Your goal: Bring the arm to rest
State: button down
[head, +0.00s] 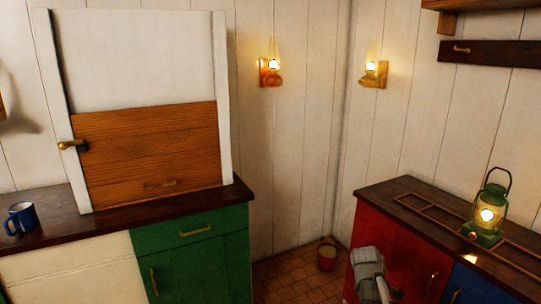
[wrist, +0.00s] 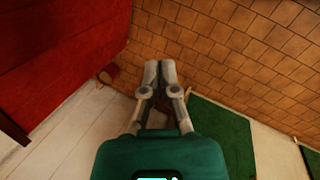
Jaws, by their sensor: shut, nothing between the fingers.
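My gripper (wrist: 160,72) shows in the wrist view with its two grey fingers together and nothing between them. It hangs over the tiled floor, between a red cabinet front at the upper left and a green cabinet front at the lower right. In the head view a grey and white part, which looks like my arm (head: 370,272), stands in front of the red cabinet (head: 400,255) at the lower edge. The fingers cannot be made out there.
A blue mug (head: 22,218) is on the left counter, near a partly wooden shutter (head: 150,150). A small bucket (head: 327,255) stands on the tiled floor (head: 285,280) in the corner.

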jog(key=s+a+f+m+g+y, duration=0.1)
jog(key=s+a+m+y, duration=0.1)
jog(key=s+a+m, duration=0.4)
jog(key=s+a+m+g+y, duration=0.1)
jog(key=s+a+m+y, duration=0.2)
jog(key=a, duration=0.6)
notch_tip(320, 180, up, 17)
jog(key=s+h+p, duration=0.1)
jog(key=p, duration=1.6)
jog(key=shift+r, duration=0.2)
jog(key=shift+d, duration=0.1)
